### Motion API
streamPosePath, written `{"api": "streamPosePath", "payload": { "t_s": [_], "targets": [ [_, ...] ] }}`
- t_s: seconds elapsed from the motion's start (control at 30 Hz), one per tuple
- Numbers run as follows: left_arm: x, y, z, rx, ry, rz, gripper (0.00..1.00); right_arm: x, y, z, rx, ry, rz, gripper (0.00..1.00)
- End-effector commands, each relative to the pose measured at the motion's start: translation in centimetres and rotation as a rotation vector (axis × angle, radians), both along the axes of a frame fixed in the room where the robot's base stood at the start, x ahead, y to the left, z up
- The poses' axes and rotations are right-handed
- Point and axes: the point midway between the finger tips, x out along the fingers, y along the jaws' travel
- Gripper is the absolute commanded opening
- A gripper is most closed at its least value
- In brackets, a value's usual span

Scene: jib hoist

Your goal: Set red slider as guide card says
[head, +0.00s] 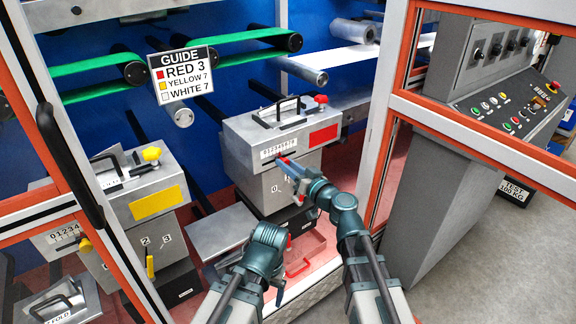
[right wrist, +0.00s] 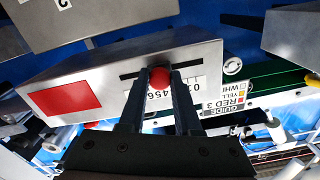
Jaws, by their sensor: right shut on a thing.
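The guide card (head: 182,72) reads RED 3, YELLOW 7, WHITE 7. The grey box with a red panel (head: 323,136) has a number scale (head: 284,148) on its front, with a slot beside it. The red slider (right wrist: 160,78) is a round red knob at that slot. My right gripper (head: 284,167) is shut on the knob, with one finger on each side in the right wrist view. The fingers cover part of the scale, so the exact number at the knob is hard to read. My left arm's end (head: 266,240) is low in front; its fingers do not show clearly.
A box with a yellow panel (head: 155,203) stands to the left. A grey control desk (head: 500,100) stands at the right behind orange-and-white frame posts. Green belts (head: 225,46) run behind the boxes. A flat grey plate (head: 222,232) lies left of my arms.

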Motion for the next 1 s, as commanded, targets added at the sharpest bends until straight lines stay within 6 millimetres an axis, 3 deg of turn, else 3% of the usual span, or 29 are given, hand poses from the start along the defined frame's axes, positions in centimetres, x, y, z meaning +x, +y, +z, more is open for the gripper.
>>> {"api": "streamPosePath", "payload": {
  "t_s": [0.7,0.73,0.87,1.0],
  "targets": [
    [0.0,0.0,0.0,0.000,0.000,0.000,0.85,-0.8,1.0,0.0,-0.001,-0.001,0.000,0.00],
    [0.0,0.0,0.0,0.000,0.000,0.000,0.85,-0.8,1.0,0.0,-0.001,-0.001,0.000,0.37],
    [0.0,0.0,0.0,0.000,0.000,0.000,0.85,-0.8,1.0,0.0,0.000,0.000,0.000,0.61],
    [0.0,0.0,0.0,0.000,0.000,0.000,0.85,-0.7,1.0,0.0,0.000,0.000,0.000,0.62]
  ]
}}
